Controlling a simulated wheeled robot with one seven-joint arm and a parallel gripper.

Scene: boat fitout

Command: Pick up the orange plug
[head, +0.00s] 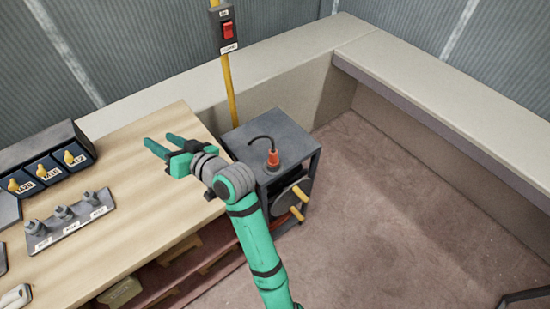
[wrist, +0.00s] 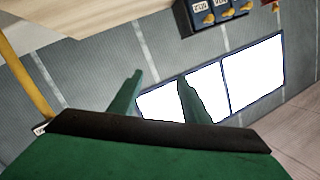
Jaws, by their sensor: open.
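The orange plug (head: 273,158) stands on top of a small dark grey stand (head: 290,140) right of the wooden bench. A black cable curves up from it and over to the left. My gripper (head: 162,144) is open and empty above the bench's right part, to the left of the plug and pointing away from it. In the wrist view its two green fingers (wrist: 160,95) are spread with nothing between them. The plug is not in the wrist view.
The wooden bench (head: 150,125) carries a dark box with yellow switches (head: 42,172) and a tray of grey fittings (head: 70,222). A yellow pole with a red switch (head: 228,30) rises behind the stand. A reel with yellow handles (head: 292,198) sits below.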

